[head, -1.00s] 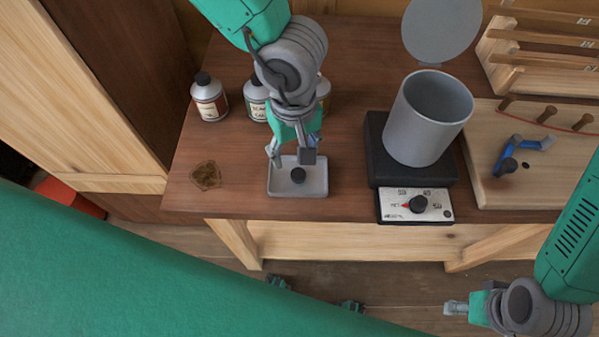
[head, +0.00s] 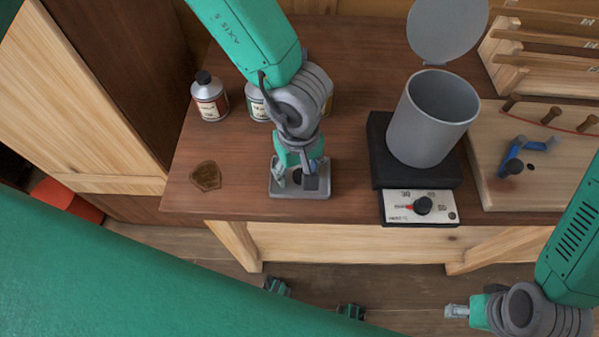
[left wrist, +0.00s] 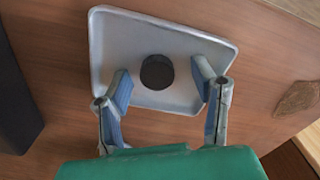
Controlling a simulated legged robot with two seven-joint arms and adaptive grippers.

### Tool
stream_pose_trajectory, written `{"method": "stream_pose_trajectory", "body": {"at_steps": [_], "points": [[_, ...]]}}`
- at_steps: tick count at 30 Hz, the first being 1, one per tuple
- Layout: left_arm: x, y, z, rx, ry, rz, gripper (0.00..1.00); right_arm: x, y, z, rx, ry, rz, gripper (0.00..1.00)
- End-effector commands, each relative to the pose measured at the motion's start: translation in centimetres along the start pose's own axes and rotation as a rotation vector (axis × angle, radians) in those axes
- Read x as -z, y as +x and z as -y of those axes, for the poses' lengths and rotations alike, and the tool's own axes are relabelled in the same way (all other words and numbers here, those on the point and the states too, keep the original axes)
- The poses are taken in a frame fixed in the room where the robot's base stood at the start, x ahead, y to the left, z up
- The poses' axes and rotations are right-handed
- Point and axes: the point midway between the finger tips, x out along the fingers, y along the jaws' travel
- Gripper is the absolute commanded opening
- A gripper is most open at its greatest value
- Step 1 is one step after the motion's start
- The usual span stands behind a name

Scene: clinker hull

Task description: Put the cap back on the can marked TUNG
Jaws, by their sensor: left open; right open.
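A black cap (left wrist: 157,72) lies in a small grey tray (left wrist: 115,45). In the head view the tray (head: 317,191) stands near the table's front edge. My left gripper (head: 297,182) is over the tray, open, with its fingers on either side of the cap; in the left wrist view the fingertips (left wrist: 162,82) are apart from it. Behind my left arm stand cans; one labelled can (head: 257,107) is partly hidden and its label is not readable. A can with a black cap and red label (head: 209,100) stands to the left. My right gripper (head: 456,311) is open and empty at lower right.
A grey pot (head: 424,120) with its lid raised stands on a black heater with a dial (head: 422,205). A wooden board (head: 500,190) with a blue tool (head: 515,158) lies at right. A brown stain (head: 206,176) marks the table left of the tray.

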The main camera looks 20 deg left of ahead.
Motion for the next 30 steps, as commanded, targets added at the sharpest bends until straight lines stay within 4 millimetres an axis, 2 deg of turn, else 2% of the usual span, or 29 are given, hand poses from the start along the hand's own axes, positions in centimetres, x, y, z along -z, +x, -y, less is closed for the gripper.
{"method": "stream_pose_trajectory", "body": {"at_steps": [8, 9, 12, 23, 26, 30], "points": [[-0.1, -0.1, -0.1, 0.0, 0.001, -0.001, 0.52, 0.0, -0.1, 0.0, 0.0, 0.0, 0.0, 0.43], [-0.1, -0.1, -0.1, 0.0, 0.001, -0.001, 0.42, 0.0, -0.1, 0.0, 0.0, 0.0, 0.0, 0.43], [-0.1, -0.1, -0.1, 0.0, 0.001, -0.001, 0.19, 0.0, -0.1, 0.0, 0.0, 0.0, 0.0, 0.43], [0.0, -0.3, -0.1, -0.002, 0.001, 0.0, 0.19, 0.0, -0.1, 0.0, 0.0, 0.0, 0.0, 0.43], [-0.1, -1.3, -0.1, -0.003, 0.0, 0.0, 0.19, 0.0, -0.3, 0.0, 0.0, 0.0, 0.0, 0.43], [0.0, -4.1, -0.2, -0.005, 0.0, -0.001, 0.19, 0.0, -0.8, 0.0, 0.0, 0.0, 0.0, 0.43]]}}
